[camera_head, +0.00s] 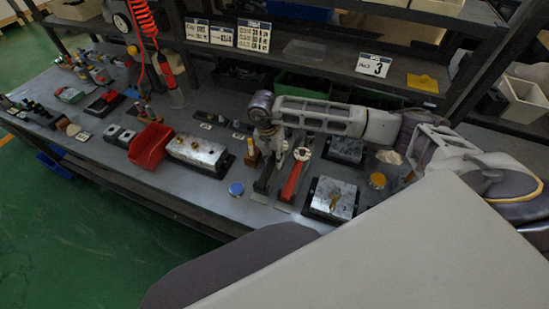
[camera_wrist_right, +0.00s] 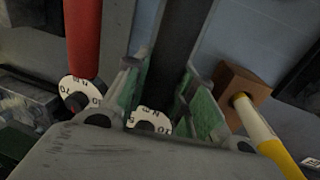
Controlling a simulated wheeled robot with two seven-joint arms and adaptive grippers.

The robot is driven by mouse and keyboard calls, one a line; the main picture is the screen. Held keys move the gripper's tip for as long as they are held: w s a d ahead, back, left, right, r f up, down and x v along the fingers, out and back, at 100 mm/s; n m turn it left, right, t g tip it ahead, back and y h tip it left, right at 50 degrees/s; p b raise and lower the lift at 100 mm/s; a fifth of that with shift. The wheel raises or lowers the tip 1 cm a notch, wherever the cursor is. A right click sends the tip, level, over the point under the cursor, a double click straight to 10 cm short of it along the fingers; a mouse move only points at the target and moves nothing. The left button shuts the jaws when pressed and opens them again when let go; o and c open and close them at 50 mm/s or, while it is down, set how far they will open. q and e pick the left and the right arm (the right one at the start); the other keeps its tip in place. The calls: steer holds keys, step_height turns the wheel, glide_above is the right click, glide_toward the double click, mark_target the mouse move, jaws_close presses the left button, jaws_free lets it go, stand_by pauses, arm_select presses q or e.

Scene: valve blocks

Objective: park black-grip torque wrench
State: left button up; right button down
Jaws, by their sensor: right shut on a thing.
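My right gripper (camera_head: 268,150) reaches down over the bench from the right arm. It is shut on the black-grip torque wrench (camera_head: 268,174). In the right wrist view the dark grip (camera_wrist_right: 174,48) runs between the green-padded fingers (camera_wrist_right: 168,80), and the white dial (camera_wrist_right: 148,121) shows below, partly hidden by the gripper body. I cannot tell whether the wrench touches the bench. A red-grip torque wrench (camera_head: 292,180) with a white dial lies just to its right; it shows at the left in the wrist view (camera_wrist_right: 83,40). My left gripper is not in view.
A wooden block with a yellow-handled tool (camera_head: 252,155) stands close on the left. Metal valve blocks (camera_head: 198,151) (camera_head: 333,198) flank the wrenches. A red bin (camera_head: 151,145) sits further left. A blue-topped round item (camera_head: 236,189) is near the front edge. A shelf (camera_head: 310,58) runs behind.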

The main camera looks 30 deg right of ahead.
steer(key=shift+f+b, duration=0.4)
stand_by(0.4)
steer(key=c, duration=1.1)
jaws_free()
steer(key=shift+f, duration=0.1)
step_height(320, 180, up, 12)
steer(key=w+a, duration=0.1)
steer(key=shift+w+a, duration=0.15)
steer(key=shift+a, duration=0.05)
steer(key=shift+f, duration=0.1)
stand_by(0.3)
